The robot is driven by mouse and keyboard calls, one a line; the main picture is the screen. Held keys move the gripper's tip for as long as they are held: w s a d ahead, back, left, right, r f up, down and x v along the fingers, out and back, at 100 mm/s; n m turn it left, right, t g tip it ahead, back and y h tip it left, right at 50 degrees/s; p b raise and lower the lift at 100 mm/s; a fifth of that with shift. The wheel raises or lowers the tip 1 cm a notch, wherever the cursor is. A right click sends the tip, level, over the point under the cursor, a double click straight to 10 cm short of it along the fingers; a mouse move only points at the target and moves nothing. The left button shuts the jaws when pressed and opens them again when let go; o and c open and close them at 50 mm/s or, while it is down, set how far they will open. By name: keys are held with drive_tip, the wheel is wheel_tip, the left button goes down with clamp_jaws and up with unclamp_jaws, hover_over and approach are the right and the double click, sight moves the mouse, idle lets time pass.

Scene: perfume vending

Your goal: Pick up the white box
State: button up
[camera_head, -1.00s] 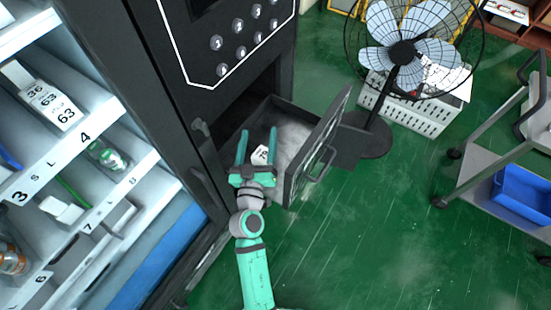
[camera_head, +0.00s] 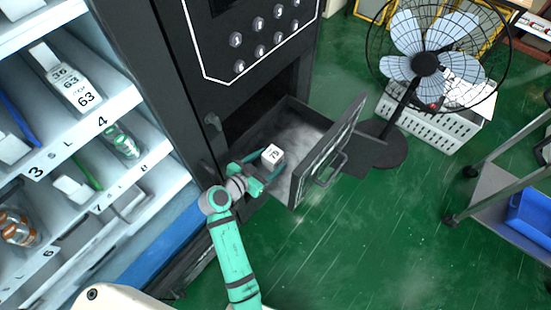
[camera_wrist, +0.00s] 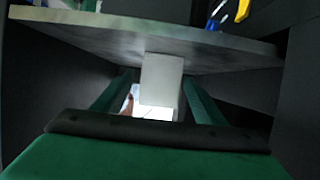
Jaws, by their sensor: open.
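A small white box (camera_head: 273,155) with dark print sits in the open pull-out drawer of the black machine. In the wrist view, a pale white block (camera_wrist: 161,80), which looks like this box, stands ahead between my two teal fingers. My gripper (camera_head: 265,168) reaches low into the drawer, with its fingers around or just short of the box. The fingers also show in the wrist view (camera_wrist: 160,90), spread apart with gaps beside the block. I cannot tell whether either finger touches it. The lower part of the box is partly hidden by my gripper.
The drawer's front panel (camera_head: 328,150) stands tilted to the right of the box. A shelf unit (camera_head: 100,130) with bottles and boxes is at left. A black fan (camera_head: 425,65) and a grey cart (camera_head: 500,205) stand at right. Green floor between is open.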

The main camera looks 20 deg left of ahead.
drive_tip(key=x, duration=0.5)
drive_tip(key=shift+w+d+r, duration=0.15)
drive_tip(key=shift+w, duration=0.2)
drive_tip(key=c, duration=1.1)
